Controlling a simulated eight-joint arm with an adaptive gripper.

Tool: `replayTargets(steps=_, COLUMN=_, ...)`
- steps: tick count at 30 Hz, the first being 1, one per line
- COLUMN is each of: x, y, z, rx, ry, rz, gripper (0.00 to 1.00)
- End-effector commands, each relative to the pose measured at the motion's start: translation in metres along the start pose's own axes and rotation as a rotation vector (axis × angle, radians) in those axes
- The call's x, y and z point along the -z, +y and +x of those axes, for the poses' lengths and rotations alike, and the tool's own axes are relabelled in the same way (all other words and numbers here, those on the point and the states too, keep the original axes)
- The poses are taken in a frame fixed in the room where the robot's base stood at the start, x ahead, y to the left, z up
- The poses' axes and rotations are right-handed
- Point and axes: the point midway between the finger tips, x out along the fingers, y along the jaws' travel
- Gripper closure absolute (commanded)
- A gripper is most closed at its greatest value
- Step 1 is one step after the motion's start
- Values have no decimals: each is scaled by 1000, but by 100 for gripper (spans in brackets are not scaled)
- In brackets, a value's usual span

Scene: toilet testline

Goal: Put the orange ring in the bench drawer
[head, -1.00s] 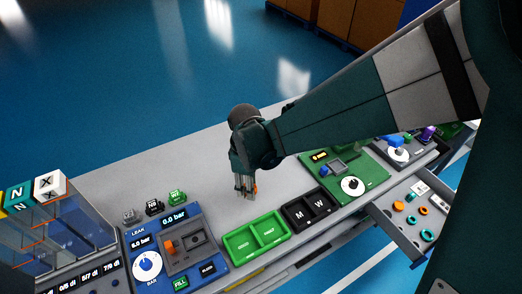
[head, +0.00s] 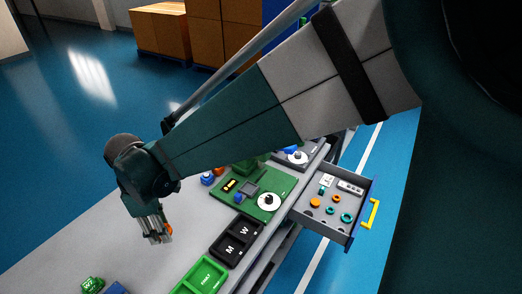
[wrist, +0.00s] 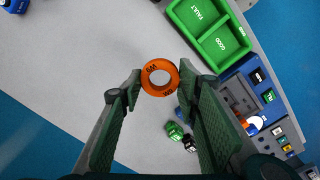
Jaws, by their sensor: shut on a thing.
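The orange ring (wrist: 146,84) is held between the fingertips of my gripper (wrist: 158,92) in the wrist view, flat face toward the camera. The bench drawer (head: 324,231) is pulled open at the right of the head view, with a yellow handle (head: 371,214). Inside it lie several small teal and orange rings and other small parts.
A black M/W tray (head: 237,241), a green tray (head: 203,278) and a green board with a white dial (head: 269,201) stand between my gripper and the drawer. A grey dial unit (head: 297,157) stands behind. Bare bench (head: 80,240) lies around my gripper.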

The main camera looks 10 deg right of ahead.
Motion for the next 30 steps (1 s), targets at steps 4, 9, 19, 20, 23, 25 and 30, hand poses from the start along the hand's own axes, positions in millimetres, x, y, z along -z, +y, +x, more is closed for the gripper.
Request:
replayTargets(steps=4, x=0, y=0, z=-37, rx=0, ry=0, rz=0, gripper=76)
replayTargets(steps=9, x=0, y=0, z=-69, rx=0, ry=0, rz=0, gripper=76)
replayTargets(steps=19, x=-14, y=17, z=-97, rx=0, ry=0, rz=37, gripper=76)
replayTargets(steps=20, x=-17, y=20, z=-97, rx=0, ry=0, rz=45, gripper=76)
replayTargets(steps=23, x=-28, y=33, z=-97, rx=0, ry=0, rz=73, gripper=76)
replayTargets(steps=25, x=-37, y=42, z=-97, rx=0, ry=0, rz=96, gripper=76)
replayTargets(steps=30, x=-65, y=69, z=-97, rx=0, ry=0, rz=159, gripper=76)
